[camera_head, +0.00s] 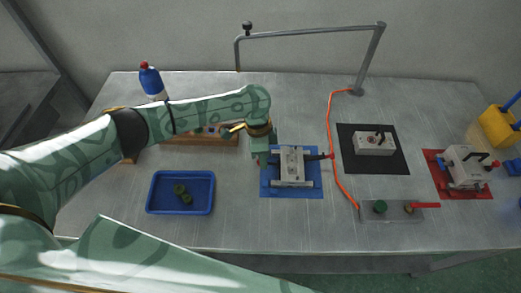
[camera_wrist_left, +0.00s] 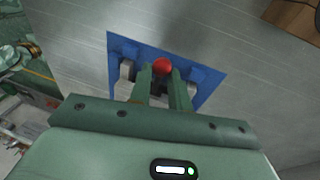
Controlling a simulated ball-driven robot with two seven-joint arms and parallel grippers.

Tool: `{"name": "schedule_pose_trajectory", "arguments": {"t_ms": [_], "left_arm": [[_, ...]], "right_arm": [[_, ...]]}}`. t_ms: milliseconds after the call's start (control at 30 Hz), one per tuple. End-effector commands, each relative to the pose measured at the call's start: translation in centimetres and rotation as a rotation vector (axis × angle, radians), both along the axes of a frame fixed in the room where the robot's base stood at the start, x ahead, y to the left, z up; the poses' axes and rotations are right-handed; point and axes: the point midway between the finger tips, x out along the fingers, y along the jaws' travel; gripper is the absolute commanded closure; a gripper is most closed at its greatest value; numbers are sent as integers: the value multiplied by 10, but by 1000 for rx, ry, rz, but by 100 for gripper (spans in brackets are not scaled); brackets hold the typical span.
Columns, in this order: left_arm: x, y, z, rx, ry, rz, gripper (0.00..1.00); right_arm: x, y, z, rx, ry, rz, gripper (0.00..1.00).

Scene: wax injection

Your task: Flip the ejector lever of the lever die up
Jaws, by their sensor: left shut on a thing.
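The lever die (camera_head: 292,165) is a pale grey block on a blue mat (camera_head: 310,191) in the middle of the table. A dark rod with a red end (camera_head: 330,156) sticks out at its right side. My left gripper (camera_head: 264,159) reaches down at the die's left edge. In the left wrist view, a red ball knob (camera_wrist_left: 162,66) sits between the tips of my left gripper (camera_wrist_left: 164,76), which is shut on it. The knob appears to be the ejector lever's end. The lever's shaft and angle are hidden by my fingers. My right gripper is not in view.
A blue tray (camera_head: 152,205) with green rings lies left of the die. An orange hose (camera_head: 331,120) runs just right of it.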

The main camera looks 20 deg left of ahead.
Motion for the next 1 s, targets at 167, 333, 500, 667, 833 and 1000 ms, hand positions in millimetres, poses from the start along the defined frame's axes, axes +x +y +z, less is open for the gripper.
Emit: {"name": "schedule_pose_trajectory", "arguments": {"t_ms": [167, 333, 500, 667, 833, 1000], "left_arm": [[2, -6, 12, 128, 34, -1, 100], [2, -7, 10, 174, 49, 1, 100], [2, -7, 8, 176, 50, 1, 100], [2, -7, 8, 175, 49, 1, 67], [2, -7, 8, 175, 49, 1, 60], [2, -7, 10, 174, 49, 1, 60]], "right_arm": [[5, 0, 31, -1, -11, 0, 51], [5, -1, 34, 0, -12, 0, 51], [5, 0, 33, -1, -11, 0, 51], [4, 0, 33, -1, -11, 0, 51], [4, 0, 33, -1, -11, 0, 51], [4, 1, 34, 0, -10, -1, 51]]}}
